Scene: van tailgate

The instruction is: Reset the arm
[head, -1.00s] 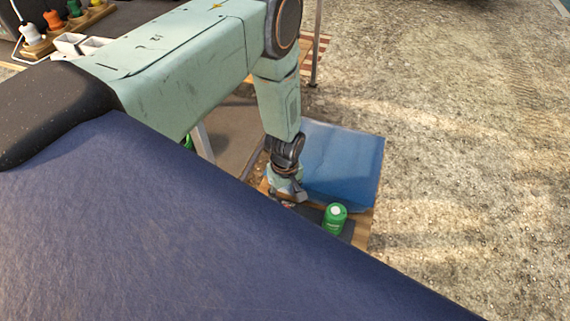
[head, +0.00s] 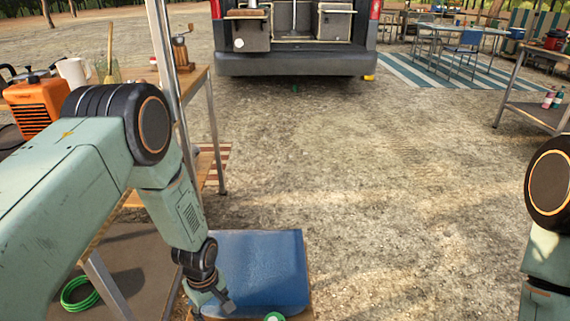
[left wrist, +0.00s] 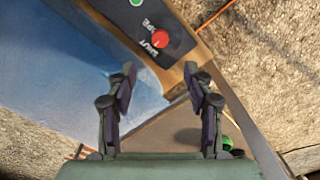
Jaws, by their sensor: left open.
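My left arm comes in from the left in the head view, bent at the elbow and hanging down. Its left gripper (head: 222,300) is low, at the front left edge of a blue panel (head: 265,265). In the left wrist view the left gripper (left wrist: 160,75) is open with nothing between its fingers. Past the fingertips is a dark wood-edged control panel with a red round button (left wrist: 160,38) and lettering, part of it reading "SHUT". A green round piece (left wrist: 135,2) is cut off at the top edge. My right arm shows at the right edge; its gripper is out of view.
A wooden table (head: 199,76) with a metal post stands beside my left arm, with an orange box (head: 36,105) and a white mug (head: 74,72) nearby. A coiled green hose (head: 80,293) lies lower left. The van (head: 295,63) is at the back. Middle ground is clear.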

